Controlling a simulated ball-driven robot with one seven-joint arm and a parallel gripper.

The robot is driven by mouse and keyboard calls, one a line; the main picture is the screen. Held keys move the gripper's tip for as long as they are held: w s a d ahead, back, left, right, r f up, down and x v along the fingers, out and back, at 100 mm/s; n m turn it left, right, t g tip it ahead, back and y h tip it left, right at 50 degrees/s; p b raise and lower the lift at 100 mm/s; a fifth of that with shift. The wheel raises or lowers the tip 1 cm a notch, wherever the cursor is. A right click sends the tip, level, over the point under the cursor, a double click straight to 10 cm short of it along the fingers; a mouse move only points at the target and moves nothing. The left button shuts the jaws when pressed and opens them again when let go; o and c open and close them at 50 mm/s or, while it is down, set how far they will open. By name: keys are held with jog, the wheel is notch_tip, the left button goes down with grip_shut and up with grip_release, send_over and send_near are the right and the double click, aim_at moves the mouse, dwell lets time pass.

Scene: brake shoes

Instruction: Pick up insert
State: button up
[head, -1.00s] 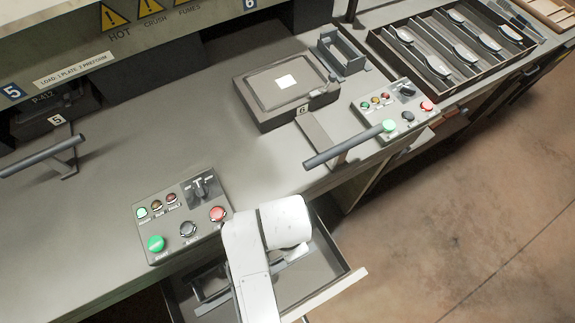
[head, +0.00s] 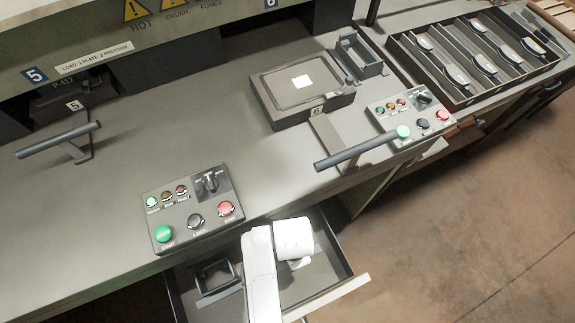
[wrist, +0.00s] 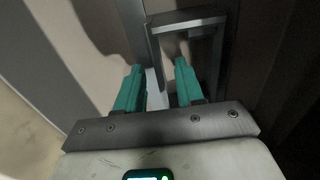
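The insert appears to be a dark rectangular open frame (head: 214,279) lying in the open drawer, left of my arm in the head view. In the wrist view a dark frame (wrist: 190,20) lies just beyond my gripper (wrist: 158,80). The two teal fingers are apart, with the frame's left side bar running down toward the gap between them. I cannot tell whether either finger touches it. The near part of the frame is hidden by the fingers and gripper body. In the head view my arm hides the gripper.
The open drawer (head: 350,287) has raised walls close around my arm. Above it are the bench top (head: 120,170) and a button panel (head: 190,215). A press plate (head: 300,85), a similar frame (head: 360,58) and a partitioned tray (head: 475,55) stand at the back right.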

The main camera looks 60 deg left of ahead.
jog(key=shift+c, duration=0.5)
grip_shut()
dwell(0.8)
